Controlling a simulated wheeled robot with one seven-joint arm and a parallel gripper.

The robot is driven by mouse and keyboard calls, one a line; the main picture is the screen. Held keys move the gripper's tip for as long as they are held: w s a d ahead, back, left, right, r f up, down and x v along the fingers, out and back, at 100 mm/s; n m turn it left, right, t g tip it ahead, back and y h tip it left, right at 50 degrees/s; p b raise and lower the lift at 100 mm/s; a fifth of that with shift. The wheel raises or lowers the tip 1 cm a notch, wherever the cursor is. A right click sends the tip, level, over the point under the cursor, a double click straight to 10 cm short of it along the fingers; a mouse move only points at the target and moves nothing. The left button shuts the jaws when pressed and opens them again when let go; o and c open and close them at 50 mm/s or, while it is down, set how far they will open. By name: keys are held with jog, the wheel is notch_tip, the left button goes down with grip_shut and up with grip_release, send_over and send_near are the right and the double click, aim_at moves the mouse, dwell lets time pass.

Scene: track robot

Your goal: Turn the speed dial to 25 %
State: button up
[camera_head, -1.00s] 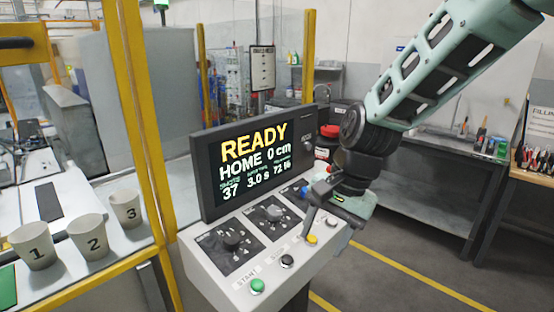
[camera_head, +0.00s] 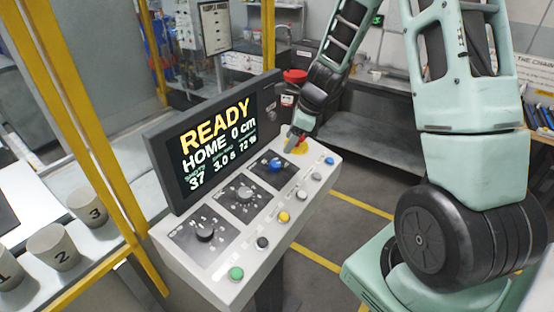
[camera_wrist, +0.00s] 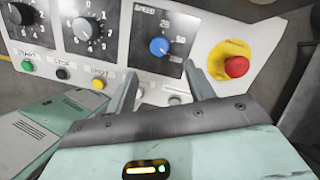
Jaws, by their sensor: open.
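The speed dial is a blue knob on a black plate on the sloped panel, seen in the head view (camera_head: 277,166) and, marked SPEED, in the wrist view (camera_wrist: 158,46). Numbers including 25 and 50 ring it; its pointer is too small to read surely. My gripper (camera_wrist: 160,72) is open and empty, with the dial beyond and between its fingertips, apart from them. In the head view my gripper (camera_head: 291,138) is at the panel's far end, and its fingers are hard to make out. The screen (camera_head: 218,142) reads READY, HOME 0 cm and seemingly 72 %.
A red emergency stop (camera_wrist: 236,66) on a yellow base sits close right of the dial. Two other dials (camera_head: 204,233) (camera_head: 243,193) and several buttons, including a green one (camera_head: 236,273), share the panel. Numbered cups (camera_head: 87,207) stand left behind a yellow frame.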

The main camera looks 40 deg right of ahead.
aim_at(276, 163)
jog(key=x, duration=1)
jog(key=c, duration=1)
